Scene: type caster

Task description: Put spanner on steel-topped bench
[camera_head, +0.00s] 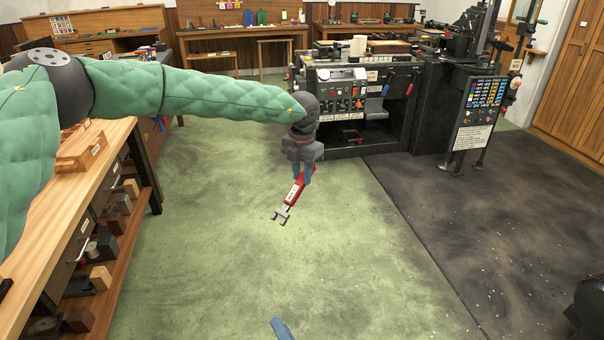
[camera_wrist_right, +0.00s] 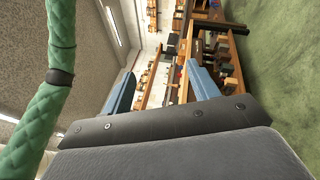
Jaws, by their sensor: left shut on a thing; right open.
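The spanner (camera_head: 294,191), with a red handle and a grey open-ended jaw, hangs tilted above the green floor. My left gripper (camera_head: 306,176) is shut on its handle, with the jaw end pointing down and left. My right gripper is open and empty; its two blue fingers stand apart in the right wrist view (camera_wrist_right: 162,84). Only one blue fingertip shows at the bottom edge of the head view. A dark bench-like unit with a control panel (camera_head: 340,97) stands behind my left gripper; I cannot tell whether it is the steel-topped bench.
A wooden workbench (camera_head: 55,245) with a loaded lower shelf runs along the left. Other wooden benches (camera_head: 240,31) line the back wall. A dark casting machine (camera_head: 478,105) stands at the right. The green floor (camera_head: 215,255) in the middle is clear.

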